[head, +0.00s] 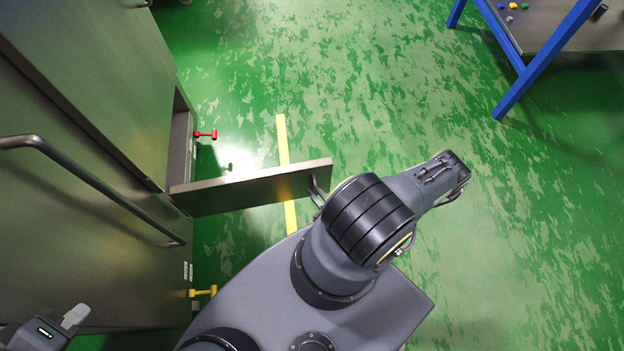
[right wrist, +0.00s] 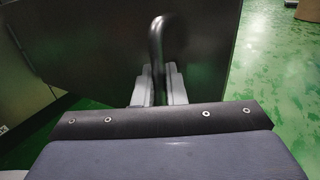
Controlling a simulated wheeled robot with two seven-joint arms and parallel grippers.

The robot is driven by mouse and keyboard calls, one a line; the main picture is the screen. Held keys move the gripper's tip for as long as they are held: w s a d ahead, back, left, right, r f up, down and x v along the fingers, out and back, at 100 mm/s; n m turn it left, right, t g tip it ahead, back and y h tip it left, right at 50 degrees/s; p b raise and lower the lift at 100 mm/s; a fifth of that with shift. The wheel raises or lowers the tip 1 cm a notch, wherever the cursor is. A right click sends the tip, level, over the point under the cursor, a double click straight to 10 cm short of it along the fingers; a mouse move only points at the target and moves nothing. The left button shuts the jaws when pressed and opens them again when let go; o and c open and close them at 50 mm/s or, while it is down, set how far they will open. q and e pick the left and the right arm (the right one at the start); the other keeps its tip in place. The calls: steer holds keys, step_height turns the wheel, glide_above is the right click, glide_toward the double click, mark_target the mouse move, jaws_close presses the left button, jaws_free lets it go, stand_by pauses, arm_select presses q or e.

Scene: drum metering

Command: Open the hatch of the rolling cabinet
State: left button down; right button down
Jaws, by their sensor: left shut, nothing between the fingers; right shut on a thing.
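The rolling cabinet (head: 75,235) is the large grey metal body at the left of the head view. Its hatch (head: 250,190) stands swung out from the cabinet front, roughly square to it, with a dark opening (head: 180,140) beside it. In the right wrist view the hatch (right wrist: 95,45) is a dark panel with a bent bar handle (right wrist: 156,45). My right gripper (right wrist: 158,88) is shut on this handle, one finger on each side. In the head view my arm hides that gripper. My left gripper (head: 75,317) is shut and empty at the lower left, over the cabinet.
A red handle (head: 206,134) and a yellow handle (head: 204,292) stick out from the cabinet's front side. A long bar rail (head: 95,185) runs along the cabinet. A blue-legged table (head: 545,60) stands at the upper right. The green floor (head: 400,90) between is clear.

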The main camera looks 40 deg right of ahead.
steer(key=shift+s+a, duration=0.65)
steer(key=c, duration=1.6)
jaws_free()
steer(key=shift+c, duration=0.2)
steer(key=shift+s, duration=0.1)
steer(key=s, duration=0.7)
steer(key=shift+s+a+p, duration=0.25)
steer(key=shift+a+p, duration=0.05)
steer(key=shift+a, duration=0.1)
